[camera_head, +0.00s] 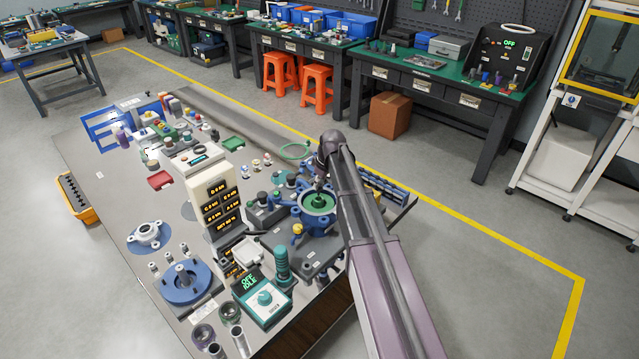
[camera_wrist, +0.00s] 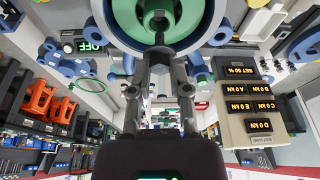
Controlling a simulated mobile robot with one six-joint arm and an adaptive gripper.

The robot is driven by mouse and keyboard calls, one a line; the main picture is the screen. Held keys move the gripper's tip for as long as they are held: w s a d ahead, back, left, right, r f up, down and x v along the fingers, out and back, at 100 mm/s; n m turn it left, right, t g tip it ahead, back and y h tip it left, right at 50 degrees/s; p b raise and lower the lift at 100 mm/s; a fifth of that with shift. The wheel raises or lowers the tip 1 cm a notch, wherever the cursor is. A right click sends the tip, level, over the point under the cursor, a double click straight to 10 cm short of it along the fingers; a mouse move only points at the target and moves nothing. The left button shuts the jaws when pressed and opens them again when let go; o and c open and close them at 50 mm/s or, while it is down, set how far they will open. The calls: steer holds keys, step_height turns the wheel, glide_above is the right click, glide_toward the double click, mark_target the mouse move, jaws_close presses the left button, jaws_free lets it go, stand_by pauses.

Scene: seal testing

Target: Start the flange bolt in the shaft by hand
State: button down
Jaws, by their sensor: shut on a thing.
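My gripper (camera_wrist: 160,60) is shut on a small grey part between its fingertips, which looks like the flange bolt (camera_wrist: 159,40); the fingers hide most of it. In the head view, my gripper (camera_head: 318,183) is over the blue housing (camera_head: 318,225) with a green inside. The housing also shows at the top of the wrist view (camera_wrist: 212,25) as a blue and white ring around green. The shaft (camera_wrist: 157,13) is a round end in the middle of this ring, close beyond my fingertips. I cannot tell whether bolt and shaft touch.
A display tower (camera_head: 210,190) stands left of the housing, with a teal control box (camera_head: 262,297) in front. A blue flange (camera_head: 186,282) and a white flange part (camera_head: 148,234) lie further left. The table is crowded; its back left edge has small bare patches.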

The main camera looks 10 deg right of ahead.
mark_target(319, 190)
steer(key=shift+f+b, duration=1.85)
steer(key=shift+f, duration=0.05)
stand_by(1.4)
steer(key=shift+s, duration=0.1)
stand_by(0.9)
steer(key=shift+s+m+h, duration=0.1)
steer(key=shift+m+h, duration=0.4)
steer(key=shift+m, duration=1.5)
steer(key=shift+m, duration=0.3)
steer(key=shift+a+m, duration=0.1)
steer(key=shift+m, duration=0.2)
steer(key=shift+f+m+t+h, duration=0.1)
steer(key=shift+m+t+h, duration=0.3)
steer(key=shift+m, duration=1)
